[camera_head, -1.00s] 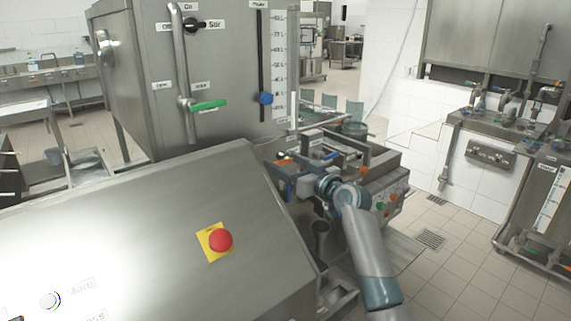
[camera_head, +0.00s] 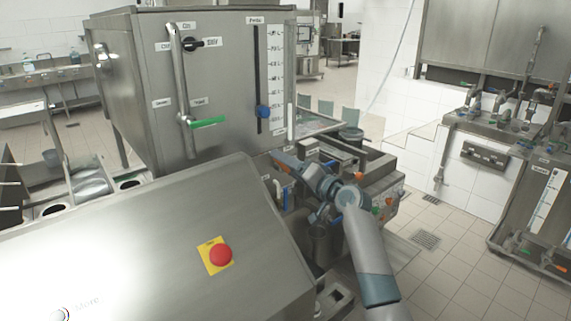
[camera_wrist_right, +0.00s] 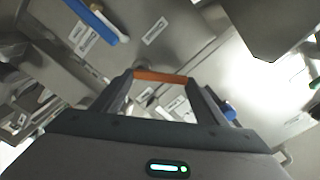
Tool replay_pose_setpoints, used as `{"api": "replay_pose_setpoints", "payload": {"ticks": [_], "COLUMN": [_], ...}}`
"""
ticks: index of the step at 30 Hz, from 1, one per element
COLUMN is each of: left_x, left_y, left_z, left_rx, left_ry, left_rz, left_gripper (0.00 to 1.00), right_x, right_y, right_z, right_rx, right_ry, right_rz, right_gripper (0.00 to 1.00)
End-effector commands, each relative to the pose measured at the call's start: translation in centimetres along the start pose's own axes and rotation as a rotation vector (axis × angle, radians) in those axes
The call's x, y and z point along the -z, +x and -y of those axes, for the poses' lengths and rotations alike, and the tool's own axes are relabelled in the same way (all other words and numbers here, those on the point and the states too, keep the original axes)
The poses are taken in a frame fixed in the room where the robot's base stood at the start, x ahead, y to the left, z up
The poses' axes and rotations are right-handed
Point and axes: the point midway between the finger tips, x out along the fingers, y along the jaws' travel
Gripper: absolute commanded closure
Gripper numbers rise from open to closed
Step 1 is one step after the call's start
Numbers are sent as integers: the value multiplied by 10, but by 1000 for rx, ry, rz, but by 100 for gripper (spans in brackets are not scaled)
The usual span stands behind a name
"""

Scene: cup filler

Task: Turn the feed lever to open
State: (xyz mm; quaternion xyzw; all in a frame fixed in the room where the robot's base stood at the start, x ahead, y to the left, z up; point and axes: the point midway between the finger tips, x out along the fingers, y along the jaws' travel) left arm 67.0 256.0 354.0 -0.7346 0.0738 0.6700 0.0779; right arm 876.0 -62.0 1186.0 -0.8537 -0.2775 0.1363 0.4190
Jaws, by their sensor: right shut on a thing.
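A lever with an orange handle (camera_wrist_right: 160,76) lies between the fingers of my right gripper (camera_wrist_right: 162,92) in the right wrist view; the gripper is shut on it. Its label is too small to read, so I cannot confirm that it is the feed lever. In the head view my right gripper (camera_head: 284,159) reaches in beside the lower edge of the steel tank (camera_head: 225,90) and hides the orange handle. A blue handle (camera_wrist_right: 92,20) shows at the upper left of the wrist view, apart from the gripper. My left gripper is not in view.
A green handle (camera_head: 208,121) and a blue knob (camera_head: 263,111) are on the tank front. A sloped steel panel with a red button (camera_head: 220,254) stands close in front. A filler bench with several coloured knobs lies right of my arm. Tiled floor (camera_head: 465,265) is clear at right.

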Motion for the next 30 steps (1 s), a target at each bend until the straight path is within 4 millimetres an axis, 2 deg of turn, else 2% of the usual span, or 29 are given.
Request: {"api": "replay_pose_setpoints", "payload": {"ticks": [3, 18, 30], "left_x": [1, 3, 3], "left_y": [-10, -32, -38], "left_z": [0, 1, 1], "left_rx": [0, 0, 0], "left_ry": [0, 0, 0], "left_rz": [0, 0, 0], "left_gripper": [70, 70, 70], "right_x": [6, 18, 20], "right_y": [0, 0, 0], "right_z": [1, -7, -12], "right_rx": [0, 0, 0], "right_ry": [111, 539, 670], "right_rz": [-1, -1, -3], "right_gripper": [74, 74, 74]}}
